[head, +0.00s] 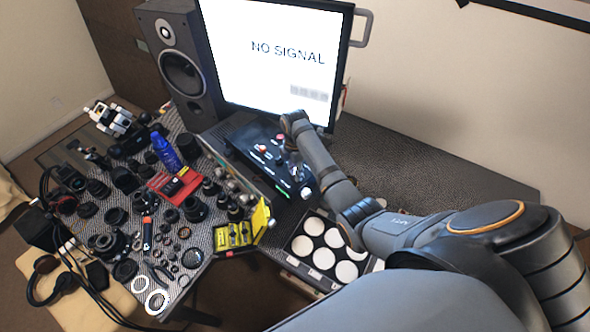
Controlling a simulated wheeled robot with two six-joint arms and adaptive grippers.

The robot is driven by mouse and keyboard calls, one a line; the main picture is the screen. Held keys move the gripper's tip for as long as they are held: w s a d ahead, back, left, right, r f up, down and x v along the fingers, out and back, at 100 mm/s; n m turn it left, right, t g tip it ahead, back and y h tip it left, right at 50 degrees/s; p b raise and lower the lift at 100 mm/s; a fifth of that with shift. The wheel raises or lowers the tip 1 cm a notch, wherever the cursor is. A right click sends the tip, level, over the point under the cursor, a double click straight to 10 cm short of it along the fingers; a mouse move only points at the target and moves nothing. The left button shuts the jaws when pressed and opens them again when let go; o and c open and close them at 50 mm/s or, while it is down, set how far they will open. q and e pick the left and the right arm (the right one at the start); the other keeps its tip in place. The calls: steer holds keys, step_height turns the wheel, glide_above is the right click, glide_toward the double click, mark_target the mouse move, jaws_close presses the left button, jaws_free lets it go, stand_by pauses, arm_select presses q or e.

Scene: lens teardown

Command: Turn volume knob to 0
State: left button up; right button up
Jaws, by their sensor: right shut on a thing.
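A black control panel (247,146) with several small knobs, lights and labels lies on the desk below the monitor. A white knob (306,193) sits near its lower right edge, clear of my gripper. My right arm comes in from the lower right, and my right gripper (290,168) points down onto the panel. It is shut on a knob there, which the fingers and wrist mostly hide. The labels are too small to tell which knob is for volume, and its turn angle cannot be read. My left gripper is not in view.
A monitor (275,50) reading "NO SIGNAL" stands behind the panel, with a speaker (183,70) to its left. Lens parts, a blue bottle (166,152) and a yellow case (243,232) crowd the left. A tray of white discs (312,226) lies in front. The desk's right is clear.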

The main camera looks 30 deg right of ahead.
steer(key=shift+w+r+n, duration=0.1)
steer(key=shift+n, duration=0.3)
steer(key=o, duration=1.2)
steer(key=shift+c, duration=0.2)
step_height(320, 180, up, 7)
steer(key=shift+r, duration=0.2)
